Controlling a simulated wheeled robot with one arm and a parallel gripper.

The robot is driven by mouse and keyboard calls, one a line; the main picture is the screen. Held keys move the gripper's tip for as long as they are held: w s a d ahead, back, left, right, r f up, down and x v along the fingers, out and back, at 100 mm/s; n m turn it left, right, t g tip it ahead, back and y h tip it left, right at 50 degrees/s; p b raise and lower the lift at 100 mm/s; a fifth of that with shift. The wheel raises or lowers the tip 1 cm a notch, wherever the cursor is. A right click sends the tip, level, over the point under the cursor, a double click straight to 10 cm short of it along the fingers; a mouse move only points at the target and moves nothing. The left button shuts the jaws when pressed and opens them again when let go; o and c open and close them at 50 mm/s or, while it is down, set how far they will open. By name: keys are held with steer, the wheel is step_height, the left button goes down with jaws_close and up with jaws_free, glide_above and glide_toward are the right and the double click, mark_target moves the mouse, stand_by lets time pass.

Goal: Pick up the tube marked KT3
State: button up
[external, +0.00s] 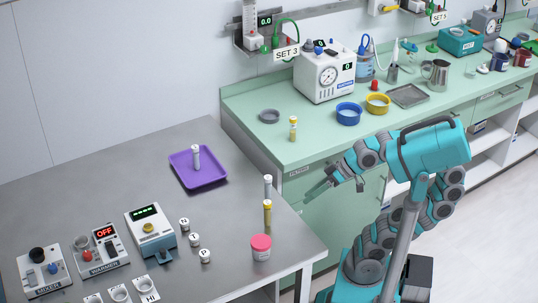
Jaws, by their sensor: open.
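Several tubes stand in view, and no KT3 marking is readable on any of them at this size. A white-capped tube (196,158) stands upright in the purple tray (186,181) on the steel table. A grey tube (268,187) and a yellow tube (267,214) stand near the table's right edge.
A pink-lidded jar (261,247) stands near the yellow tube. The steel table (120,190) also holds devices at the lower left and small lettered pieces. The counter holds a dial machine (324,74), a blue ring (348,113) and a yellow ring (378,104). The table's middle is clear.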

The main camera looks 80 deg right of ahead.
mark_target(267, 214)
steer(key=w+a+n+y+b, duration=0.2)
steer(key=n+b, duration=0.1)
steer(key=w+a+n+y+b, duration=0.2)
steer(key=w+a+n+b, duration=0.1)
steer(key=w+a+n+t+y+b, duration=0.1)
steer(key=w+a+n+b, duration=0.1)
steer(key=w+n+b, duration=0.1)
steer(key=shift+w+a+r+n+y, duration=0.1)
steer(key=shift+w+a+n+y, duration=0.05)
steer(key=shift+a+n+y, duration=0.25)
steer(key=shift+w+a, duration=0.15)
steer(key=shift+w, duration=0.1)
steer(key=shift+r+x, duration=0.15)
steer(key=shift+x, duration=1.65)
steer(key=shift+r+x, duration=0.2)
steer(key=shift+x, duration=1.55)
steer(key=shift+w, duration=0.15)
jaws_close()
